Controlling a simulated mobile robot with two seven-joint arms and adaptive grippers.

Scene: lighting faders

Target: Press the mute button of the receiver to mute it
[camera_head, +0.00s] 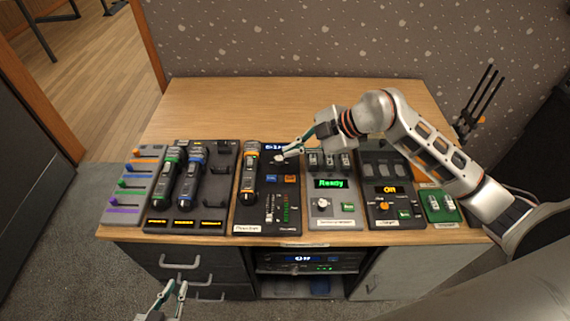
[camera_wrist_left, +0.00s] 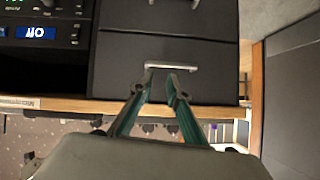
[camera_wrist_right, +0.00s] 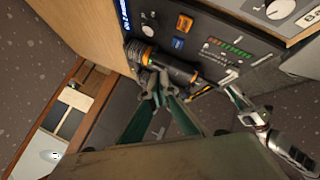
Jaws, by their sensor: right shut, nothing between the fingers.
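The dark panel with a blue display at its top edge, which looks like the receiver (camera_head: 247,222), stands mid-table with an orange-ringed microphone (camera_head: 249,175) on its left side. It carries a small blue button (camera_head: 271,178) and an orange button (camera_head: 290,178); their lettering is too small to read. The blue button (camera_wrist_right: 178,43) and orange button (camera_wrist_right: 184,24) also show in the right wrist view. My right gripper (camera_head: 284,155) is shut and empty above the panel's upper part, apart from the buttons. My left gripper (camera_head: 176,285) is open and empty, low before the drawers.
A fader panel (camera_head: 107,214) and a microphone rack (camera_head: 148,222) stand to the left. A panel reading "Ready" (camera_head: 330,183), one reading "Off" (camera_head: 389,189) and a green box (camera_head: 440,206) stand to the right. The table's back (camera_head: 230,105) is clear. Drawers (camera_head: 180,264) are below.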

